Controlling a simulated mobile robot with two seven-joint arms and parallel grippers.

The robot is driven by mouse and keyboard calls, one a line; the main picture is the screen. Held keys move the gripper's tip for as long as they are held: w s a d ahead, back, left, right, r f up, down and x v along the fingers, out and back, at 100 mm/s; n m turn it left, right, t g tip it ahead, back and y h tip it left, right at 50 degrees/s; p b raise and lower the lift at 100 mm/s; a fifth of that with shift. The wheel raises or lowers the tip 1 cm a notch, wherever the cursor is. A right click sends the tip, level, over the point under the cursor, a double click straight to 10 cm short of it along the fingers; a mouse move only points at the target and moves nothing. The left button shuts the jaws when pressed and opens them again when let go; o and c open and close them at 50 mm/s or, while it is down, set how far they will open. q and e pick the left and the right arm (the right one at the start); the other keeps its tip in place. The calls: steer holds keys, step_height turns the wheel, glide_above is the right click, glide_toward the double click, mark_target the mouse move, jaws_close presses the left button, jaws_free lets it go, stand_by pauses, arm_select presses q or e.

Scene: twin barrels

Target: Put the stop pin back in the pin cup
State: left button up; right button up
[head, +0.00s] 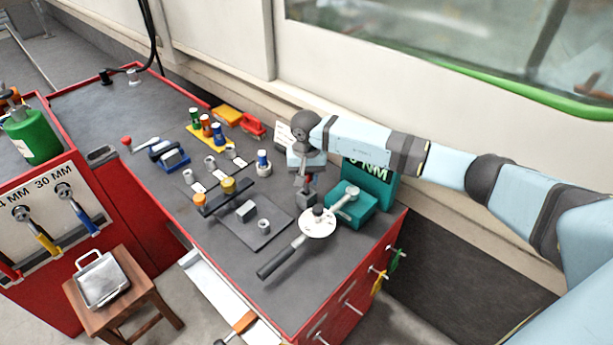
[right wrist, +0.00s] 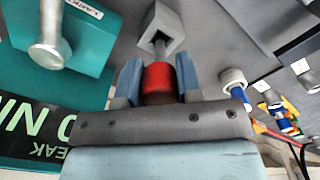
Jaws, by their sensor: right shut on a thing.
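My right gripper (head: 306,180) is above the back right of the grey bench top, pointing down. In the right wrist view it (right wrist: 158,80) is shut on the red head of the stop pin (right wrist: 158,77). The pin's metal shank points at a square grey holder with a hole (right wrist: 172,24), which looks like the pin cup. In the head view this holder (head: 306,202) stands directly under the fingers. Whether the shank tip is inside the hole or just above it, I cannot tell. My left gripper is not in view.
A teal block (head: 368,205) with a metal lever stands close right of the holder. A white disc with a long dark handle (head: 318,223) lies in front. A white ring with a blue-capped piece (head: 263,165) stands to the left. A dark plate (head: 255,225) carries small parts.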

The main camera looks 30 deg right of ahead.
mark_target(307, 192)
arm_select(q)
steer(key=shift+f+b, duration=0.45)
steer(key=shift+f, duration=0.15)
arm_select(e)
steer(key=shift+f, duration=0.6)
steer(key=shift+f, duration=0.2)
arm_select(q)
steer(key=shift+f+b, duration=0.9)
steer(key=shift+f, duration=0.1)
arm_select(e)
steer(key=shift+f, duration=0.85)
arm_select(q)
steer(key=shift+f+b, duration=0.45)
steer(key=shift+b, duration=0.05)
arm_select(e)
steer(key=shift+f, duration=0.55)
steer(key=o, duration=1.2)
steer(key=shift+c, duration=0.2)
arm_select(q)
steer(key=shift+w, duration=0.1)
arm_select(e)
steer(key=shift+r, duration=0.85)
arm_select(q)
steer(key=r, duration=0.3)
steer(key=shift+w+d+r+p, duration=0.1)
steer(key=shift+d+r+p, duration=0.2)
steer(key=shift+p, duration=0.1)
arm_select(e)
step_height(307, 192, up, 13)
steer(key=shift+f, duration=0.15)
